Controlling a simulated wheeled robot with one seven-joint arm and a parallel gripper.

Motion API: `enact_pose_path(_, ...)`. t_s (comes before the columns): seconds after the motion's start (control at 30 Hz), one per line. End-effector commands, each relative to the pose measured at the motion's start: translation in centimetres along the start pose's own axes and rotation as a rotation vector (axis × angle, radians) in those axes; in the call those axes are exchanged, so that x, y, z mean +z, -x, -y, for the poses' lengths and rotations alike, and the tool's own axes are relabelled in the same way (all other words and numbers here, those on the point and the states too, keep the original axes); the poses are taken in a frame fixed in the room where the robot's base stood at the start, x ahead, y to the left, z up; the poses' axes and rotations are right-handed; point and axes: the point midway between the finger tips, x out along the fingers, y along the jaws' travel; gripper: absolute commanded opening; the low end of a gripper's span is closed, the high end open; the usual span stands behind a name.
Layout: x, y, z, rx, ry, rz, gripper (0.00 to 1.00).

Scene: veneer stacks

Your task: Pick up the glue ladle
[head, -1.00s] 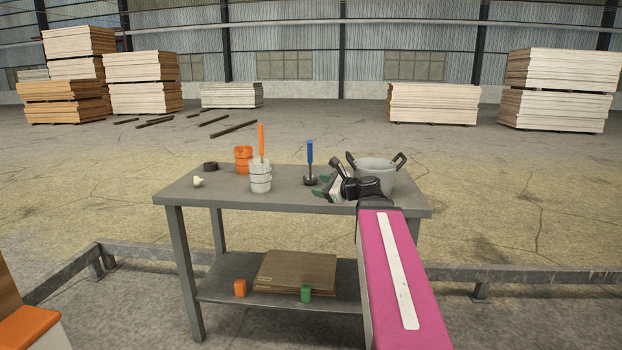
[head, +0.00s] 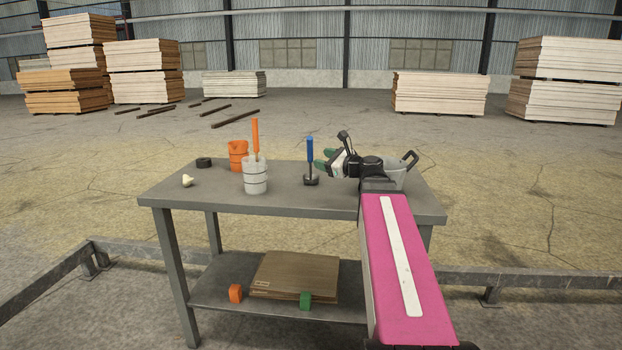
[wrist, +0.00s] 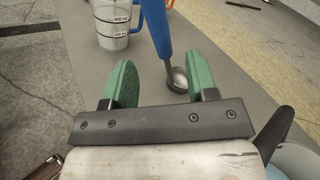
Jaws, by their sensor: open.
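The glue ladle (head: 310,150) has an upright blue handle and a small metal bowl, and stands on the grey table (head: 215,199). In the wrist view its blue handle (wrist: 157,28) leans slightly, with the metal bowl (wrist: 178,80) showing in the gap between my green fingers. My gripper (head: 322,160) is open and empty, just right of the handle in the head view. In the wrist view my gripper (wrist: 160,72) has one finger on each side of the ladle's line. I cannot tell whether the handle is within the fingers' reach.
A grey pot (head: 396,178) stands right of the ladle, partly behind my arm. A black ring (head: 204,162) and pale lump (head: 187,181) lie farther left.

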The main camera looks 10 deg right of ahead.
Motion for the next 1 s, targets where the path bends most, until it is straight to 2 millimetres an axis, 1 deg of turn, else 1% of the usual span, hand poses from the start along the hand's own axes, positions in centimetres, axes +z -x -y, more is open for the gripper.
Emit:
enact_pose_path(0.03, -0.1, -1.0, 0.2, 0.001, 0.000, 0.000, 0.53)
enact_pose_path(0.1, 0.0, -2.1, 0.1, 0.002, 0.000, 0.001, 0.53)
enact_pose_path(0.37, -0.1, -3.9, 0.1, 0.001, 0.000, 0.000, 0.53)
enact_pose_path(0.63, -0.1, -7.6, 0.3, 0.002, 0.000, 0.001, 0.53)
enact_pose_path(0.73, -0.1, -8.2, 0.3, 0.000, 0.000, 0.000, 0.53)
enact_pose_path(0.93, -0.1, -8.2, 0.2, -0.001, 0.001, -0.001, 0.53)
enact_pose_path(0.97, -0.1, -8.2, 0.2, -0.001, 0.001, -0.001, 0.46)
enact_pose_path(1.0, -0.1, -8.2, 0.2, 0.000, 0.001, -0.001, 0.33)
